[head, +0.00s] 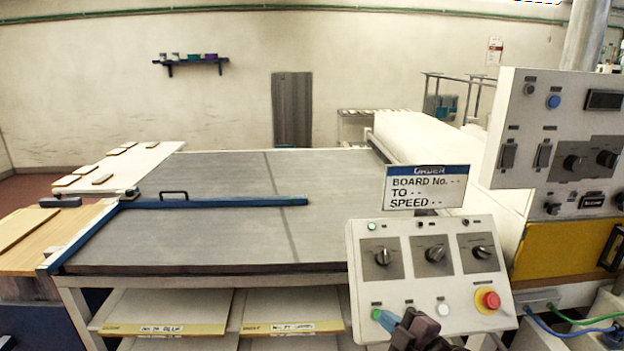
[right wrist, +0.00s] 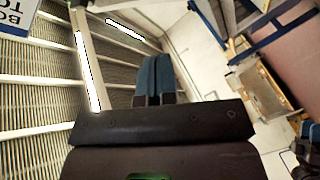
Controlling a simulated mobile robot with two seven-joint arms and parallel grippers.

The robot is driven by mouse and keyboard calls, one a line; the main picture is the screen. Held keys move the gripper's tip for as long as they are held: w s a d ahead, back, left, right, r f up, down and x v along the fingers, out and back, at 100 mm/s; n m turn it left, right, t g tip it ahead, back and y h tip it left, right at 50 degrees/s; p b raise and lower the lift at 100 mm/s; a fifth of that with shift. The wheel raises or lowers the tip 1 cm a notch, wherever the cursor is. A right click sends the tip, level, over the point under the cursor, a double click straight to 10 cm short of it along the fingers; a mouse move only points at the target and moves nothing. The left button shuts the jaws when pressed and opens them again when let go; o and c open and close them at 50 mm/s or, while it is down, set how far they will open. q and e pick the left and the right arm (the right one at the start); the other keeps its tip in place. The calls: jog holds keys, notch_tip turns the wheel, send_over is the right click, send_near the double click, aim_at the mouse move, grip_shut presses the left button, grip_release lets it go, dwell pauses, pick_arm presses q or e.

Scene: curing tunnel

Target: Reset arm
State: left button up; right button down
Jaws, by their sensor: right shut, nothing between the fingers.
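My right gripper (head: 385,319) shows at the bottom of the head view, in front of the lower left part of the sloped control panel (head: 400,290). Its teal fingertips are together with nothing between them. In the right wrist view the two teal fingers (right wrist: 155,75) lie side by side, shut and empty. I cannot tell whether the tips touch the panel. The dark wrist body fills the lower middle of that view.
The panel has three knobs, a white button (head: 442,310) and a red emergency stop (head: 488,300). An order sign (head: 425,186) stands above it. The grey conveyor bed (head: 220,235) has a blue bar (head: 230,203) across it. A taller control cabinet (head: 520,110) stands at right.

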jog(key=s+d+f+m+g+h+b, duration=0.1)
jog(key=s+d+f+m+h, duration=0.3)
jog(key=s+f+m, duration=0.4)
jog(key=s+d+f+m+g+h+b, duration=0.1)
jog(key=s+d+f+m+h, duration=0.3)
jog(key=s+f, duration=0.8)
jog(key=s+d+m, duration=0.2)
jog(key=s+m, duration=0.2)
jog(key=shift+s+d+m+g, duration=0.4)
jog(key=shift+f, duration=0.1)
dwell(0.5)
